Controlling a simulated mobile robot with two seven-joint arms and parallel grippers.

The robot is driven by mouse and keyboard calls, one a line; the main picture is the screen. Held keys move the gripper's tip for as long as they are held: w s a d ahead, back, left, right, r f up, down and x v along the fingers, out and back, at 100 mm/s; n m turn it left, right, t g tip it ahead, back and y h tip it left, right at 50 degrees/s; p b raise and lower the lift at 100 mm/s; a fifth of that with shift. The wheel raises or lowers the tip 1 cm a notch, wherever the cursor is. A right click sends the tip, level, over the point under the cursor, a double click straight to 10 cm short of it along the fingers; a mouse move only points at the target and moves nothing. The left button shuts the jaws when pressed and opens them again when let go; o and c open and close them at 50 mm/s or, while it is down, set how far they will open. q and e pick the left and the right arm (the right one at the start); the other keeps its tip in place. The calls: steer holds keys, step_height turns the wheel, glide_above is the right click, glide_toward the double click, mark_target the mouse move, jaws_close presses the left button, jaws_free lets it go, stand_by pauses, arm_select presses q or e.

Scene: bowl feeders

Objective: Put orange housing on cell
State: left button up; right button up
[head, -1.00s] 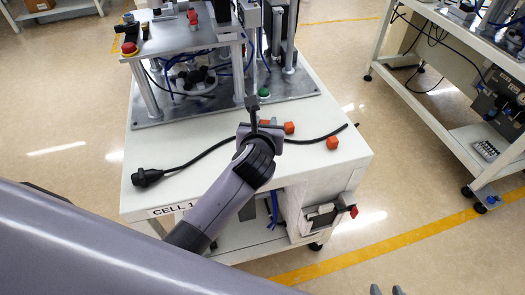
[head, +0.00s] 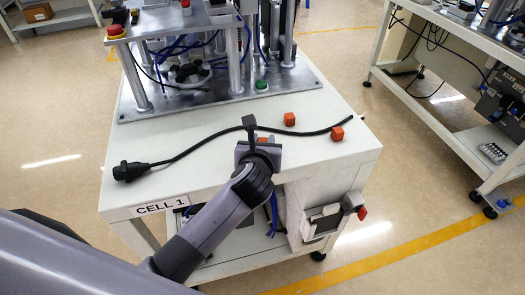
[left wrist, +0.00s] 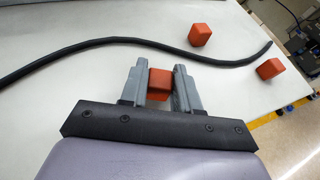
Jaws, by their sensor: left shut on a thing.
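The white table labelled CELL 1 (head: 215,172) is the cell. My left gripper (head: 260,143) is near its front edge and shut on an orange housing (left wrist: 160,84), a small block seen between both grey fingers (left wrist: 160,85) in the left wrist view. In the head view the gripper mostly hides this housing. I cannot tell whether it touches the table. A second orange housing (head: 289,119) lies behind and right of the gripper. A third (head: 337,133) lies farther right. Both show apart from the gripper in the left wrist view. My right gripper is not in view.
A black cable (head: 205,145) with a plug (head: 131,171) runs across the tabletop behind the gripper. A metal fixture (head: 215,85) fills the back of the table. Another white workbench (head: 430,65) stands right, across open floor.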

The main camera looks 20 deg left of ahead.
arm_select(q)
steer(key=shift+f, duration=0.4)
steer(key=shift+r, duration=0.1)
steer(key=o, duration=1)
